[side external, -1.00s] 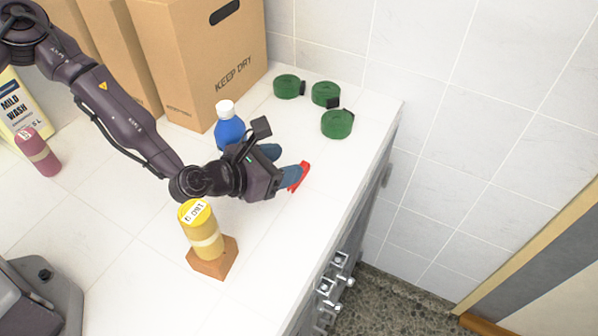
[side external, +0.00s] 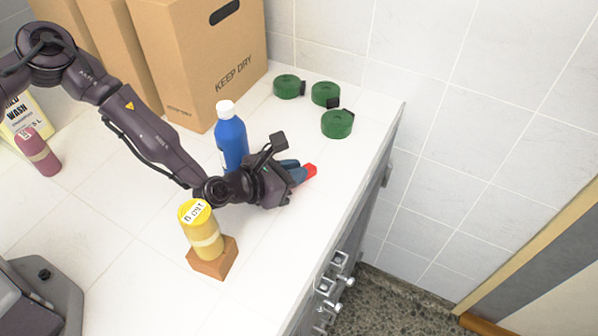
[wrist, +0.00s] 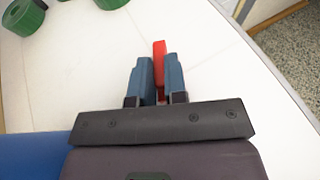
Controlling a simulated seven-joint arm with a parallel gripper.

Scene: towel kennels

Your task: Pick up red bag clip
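The red bag clip (side external: 310,170) is at the tips of my gripper's blue fingers, over the white counter near its right edge. In the wrist view the red clip (wrist: 159,60) sits between the two fingers and sticks out past their tips. My gripper (side external: 301,171) is shut on it, with the fingers close against both sides in the wrist view (wrist: 159,78). The fingers hide part of the clip. I cannot tell whether it touches the counter.
A blue bottle (side external: 232,140) with a white cap stands close behind my gripper. A yellow cylinder (side external: 203,235) stands on a wooden block (side external: 213,262) in front. Green rolls (side external: 337,124) lie at the back right. Cardboard boxes (side external: 205,60) stand behind. The counter's right edge drops off.

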